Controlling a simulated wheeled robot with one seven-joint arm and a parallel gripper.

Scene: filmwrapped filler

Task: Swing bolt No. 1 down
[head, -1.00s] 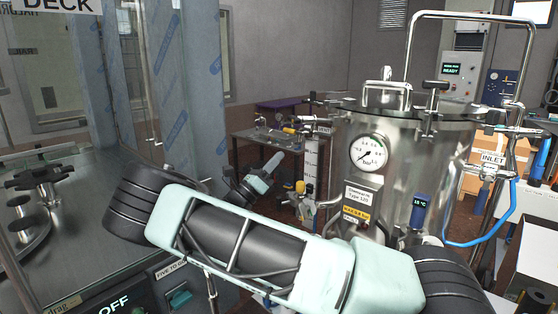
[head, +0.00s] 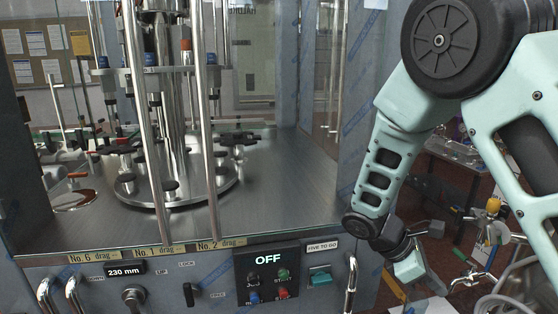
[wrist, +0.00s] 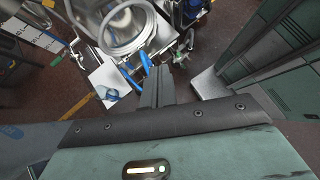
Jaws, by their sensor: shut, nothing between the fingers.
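In the head view, a round steel plate (head: 215,190) with several black-handled bolts stands inside the machine enclosure at left. A label strip reading No. 1 drag (head: 160,252) is on the front edge, between strips for No. 6 and No. 2. My gripper (wrist: 164,72) is shut and empty in the wrist view, over the floor and a steel vessel. It is outside the enclosure, well right of the plate.
Upright steel rods (head: 206,110) stand in front of the plate. The control panel (head: 268,275) shows OFF, with a black lever (head: 190,294) to its left. A film-wrapped post (head: 362,115) stands between the plate and my arm. The steel vessel (wrist: 122,28) lies close to my gripper.

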